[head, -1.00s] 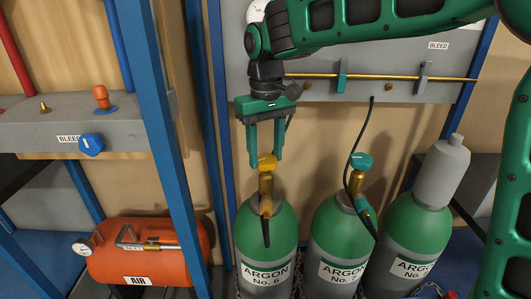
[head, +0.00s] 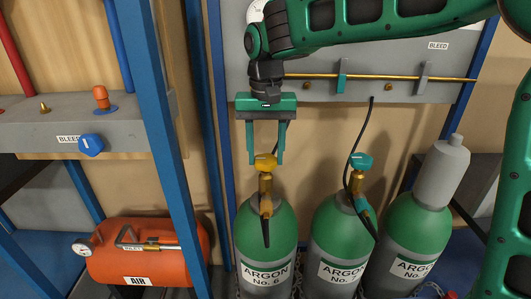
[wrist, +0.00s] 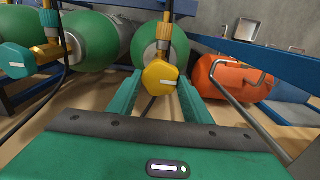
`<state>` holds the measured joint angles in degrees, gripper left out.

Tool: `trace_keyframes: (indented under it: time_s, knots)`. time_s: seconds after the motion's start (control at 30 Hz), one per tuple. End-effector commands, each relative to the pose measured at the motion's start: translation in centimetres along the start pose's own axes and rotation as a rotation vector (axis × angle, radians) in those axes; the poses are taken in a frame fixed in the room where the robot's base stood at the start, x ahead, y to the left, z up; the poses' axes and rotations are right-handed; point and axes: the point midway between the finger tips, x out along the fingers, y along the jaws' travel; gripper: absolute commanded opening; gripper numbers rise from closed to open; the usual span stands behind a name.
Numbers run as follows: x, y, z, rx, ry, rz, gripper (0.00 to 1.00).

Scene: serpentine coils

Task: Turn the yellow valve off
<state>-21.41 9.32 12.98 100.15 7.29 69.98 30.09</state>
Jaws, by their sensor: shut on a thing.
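The yellow valve (head: 265,161) is the knob on top of the brass fitting of the green bottle labelled Argon No. 6 (head: 266,230). My gripper (head: 266,160) points down from above, with one finger on each side of the knob. It is shut on the yellow valve. In the wrist view the yellow valve (wrist: 160,77) sits between the fingertips, its pale mark showing. The exact finger contact is hard to make out.
The Argon No. 7 bottle (head: 341,235) with a teal valve (head: 360,162) and black hose stands close on the right. A capped bottle (head: 442,175) is beyond it. A blue post (head: 160,130) and an orange air tank (head: 165,250) are on the left.

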Motion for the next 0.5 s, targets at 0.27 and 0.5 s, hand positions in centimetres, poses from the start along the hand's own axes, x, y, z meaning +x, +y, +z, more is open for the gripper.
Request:
trace_keyframes:
  time_s: [0.27, 0.5]
  knots:
    - [-0.16, 0.04, -0.28, 0.008, 0.007, -0.003, 0.22]
    - [-0.09, 0.03, -0.15, 0.005, 0.004, -0.002, 0.63]
